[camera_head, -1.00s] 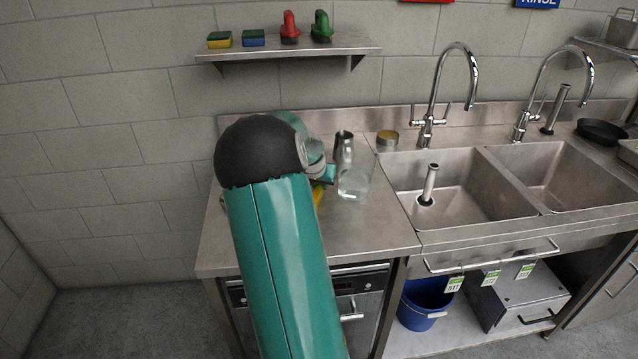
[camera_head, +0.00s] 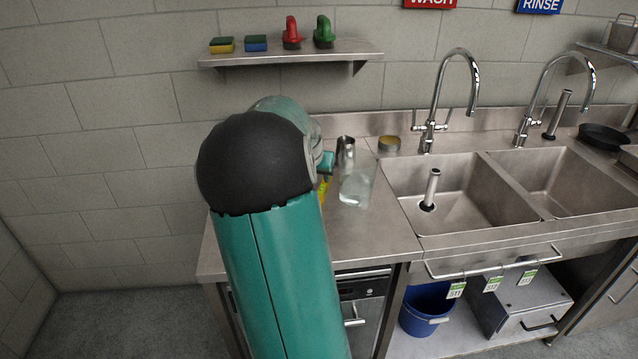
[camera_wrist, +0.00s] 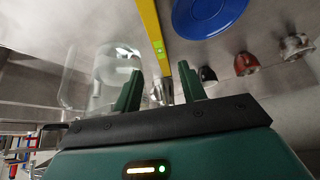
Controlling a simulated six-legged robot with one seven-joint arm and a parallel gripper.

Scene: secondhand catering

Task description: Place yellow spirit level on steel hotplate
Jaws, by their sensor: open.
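The yellow spirit level (camera_wrist: 150,25) runs from the top edge of the wrist view down toward the gap between my fingers, with a green vial near its lower end. In the head view a small yellow part of it (camera_head: 323,188) shows beside my arm, which hides the rest. My gripper (camera_wrist: 160,68) is open, its two dark green fingers apart on either side of the level's near end. I cannot tell whether they touch it. I cannot make out the steel hotplate in either view.
A clear glass jar (camera_head: 356,188) stands close to my gripper, also in the wrist view (camera_wrist: 116,66). A steel cup (camera_head: 345,152) and brass tin (camera_head: 389,144) are behind it. A blue plate (camera_wrist: 208,12) lies right of the level. Sinks (camera_head: 455,190) are at the right.

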